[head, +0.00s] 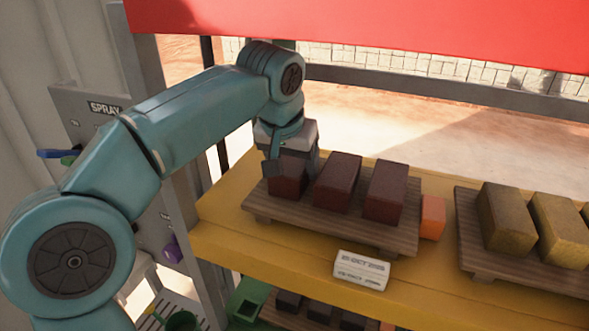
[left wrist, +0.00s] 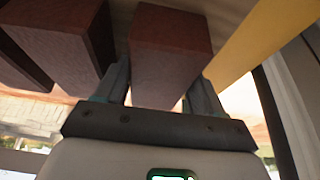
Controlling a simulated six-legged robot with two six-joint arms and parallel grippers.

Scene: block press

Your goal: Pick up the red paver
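Three red pavers stand on a wooden pallet (head: 345,228): a left one (head: 287,181), a middle one (head: 337,183) and a right one (head: 385,192). My left gripper (head: 290,160) is down at the left paver and hides its upper part. In the left wrist view a red paver (left wrist: 166,50) lies between the two fingers of my left gripper (left wrist: 160,80), one finger along each side. Whether both fingers press on it cannot be told. The left paver appears to rest on the pallet. My right gripper is in neither view.
The pallet sits on a yellow shelf (head: 225,222). An orange block (head: 432,217) stands at its right end, and a white date label (head: 361,270) is in front. Yellow pavers (head: 505,217) stand on another pallet to the right. A grey frame post is close on the left.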

